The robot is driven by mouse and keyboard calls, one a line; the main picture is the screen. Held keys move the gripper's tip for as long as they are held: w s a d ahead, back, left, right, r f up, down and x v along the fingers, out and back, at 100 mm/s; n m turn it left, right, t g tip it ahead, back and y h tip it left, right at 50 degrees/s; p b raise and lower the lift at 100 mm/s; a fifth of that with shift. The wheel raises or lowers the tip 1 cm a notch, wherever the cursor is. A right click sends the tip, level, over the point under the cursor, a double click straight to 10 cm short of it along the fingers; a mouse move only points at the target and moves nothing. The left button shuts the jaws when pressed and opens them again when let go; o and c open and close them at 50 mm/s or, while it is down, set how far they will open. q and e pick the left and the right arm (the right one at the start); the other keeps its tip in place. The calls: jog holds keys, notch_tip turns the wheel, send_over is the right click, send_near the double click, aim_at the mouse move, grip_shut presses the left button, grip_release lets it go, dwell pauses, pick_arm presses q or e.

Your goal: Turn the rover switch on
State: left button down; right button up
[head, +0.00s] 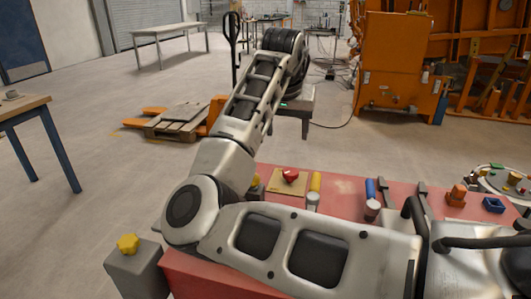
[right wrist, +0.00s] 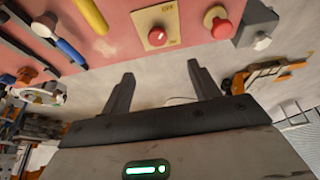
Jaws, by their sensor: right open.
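The rover switch looks like a red knob (head: 290,175) on a tan plate (head: 275,188) on the red panel. In the right wrist view the knob (right wrist: 157,36) sits on the tan plate (right wrist: 146,17), which bears small lettering; I cannot tell the knob's setting. My right gripper (head: 288,124) hangs beyond the panel's far edge, partly hidden by my own arm. In the right wrist view its two fingers (right wrist: 160,85) are spread and empty, with bare floor between them. They are apart from the knob. My left gripper is not in view.
Beside the plate are a red round button (right wrist: 222,28) and a yellow handle (head: 315,182). A blue-handled lever (head: 370,188) stands to the right. A grey box (head: 137,270) with a yellow knob is at the near left. The floor beyond the panel is open, with a pallet (head: 175,122) farther back.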

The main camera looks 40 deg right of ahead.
aim_at(290, 172)
jog(key=x, duration=1.5)
jog(key=shift+s+f, duration=0.25)
jog(key=shift+f, duration=0.1)
jog(key=c, duration=1)
